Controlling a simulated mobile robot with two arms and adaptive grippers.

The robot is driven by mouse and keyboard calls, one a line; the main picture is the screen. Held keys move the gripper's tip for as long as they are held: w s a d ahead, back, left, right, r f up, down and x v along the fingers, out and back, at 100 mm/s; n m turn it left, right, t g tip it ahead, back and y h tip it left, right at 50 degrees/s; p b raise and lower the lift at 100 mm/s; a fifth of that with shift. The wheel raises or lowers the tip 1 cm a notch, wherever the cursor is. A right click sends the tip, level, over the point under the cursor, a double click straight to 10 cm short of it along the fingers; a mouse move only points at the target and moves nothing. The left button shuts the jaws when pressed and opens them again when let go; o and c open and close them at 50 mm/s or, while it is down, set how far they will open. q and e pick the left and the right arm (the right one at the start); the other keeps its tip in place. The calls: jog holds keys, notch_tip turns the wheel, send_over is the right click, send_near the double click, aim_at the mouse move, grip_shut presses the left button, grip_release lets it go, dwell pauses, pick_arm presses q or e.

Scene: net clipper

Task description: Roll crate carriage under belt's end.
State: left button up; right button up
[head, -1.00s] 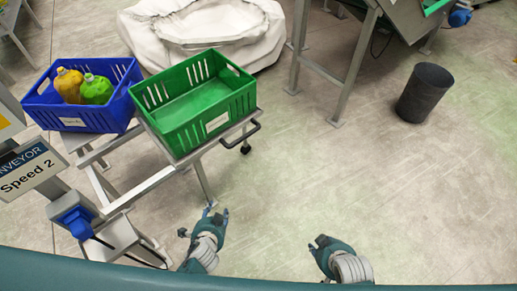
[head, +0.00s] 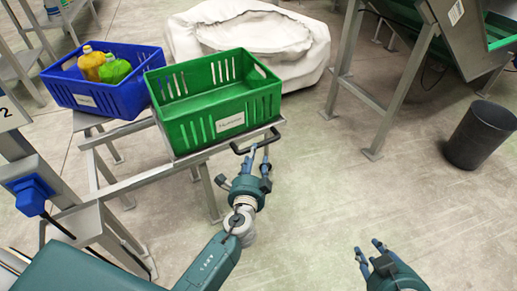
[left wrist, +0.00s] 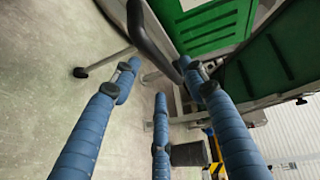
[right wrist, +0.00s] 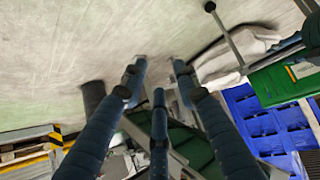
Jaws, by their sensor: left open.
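A low metal carriage carries a green crate (head: 215,110) with a white label, empty inside. Its black bar handle (head: 243,149) sticks out at the front right corner. My left gripper (head: 259,160) is open, with its fingertips at the handle; in the left wrist view the dark handle (left wrist: 150,35) reaches in toward the spread fingers (left wrist: 160,85). I cannot tell whether they touch. My right gripper (head: 370,249) is open and empty over the floor at lower right. An inclined steel machine with a green inside surface (head: 502,30), possibly the belt, stands at upper right.
A blue crate (head: 122,98) with an orange and a green jug sits left of the green crate. A white sack (head: 300,70) lies behind. Steel legs (head: 400,85) and a dark bin (head: 478,137) stand at right. The floor between is clear.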

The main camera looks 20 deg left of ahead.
pick_arm(q)
jog(key=x, duration=0.5)
jog(key=shift+w+f+b, duration=0.2)
jog(key=shift+b, duration=0.2)
jog(key=shift+w+a, duration=0.15)
jog(key=shift+w, duration=0.2)
pick_arm(e)
jog(key=w+a+r+t, duration=0.1)
jog(key=w+r+t, duration=0.1)
jog(key=w+r, duration=0.2)
jog(key=shift+a+t+y, duration=0.3)
jog(key=shift+t+y, duration=0.1)
jog(key=shift+r, duration=0.1)
pick_arm(q)
grip_shut()
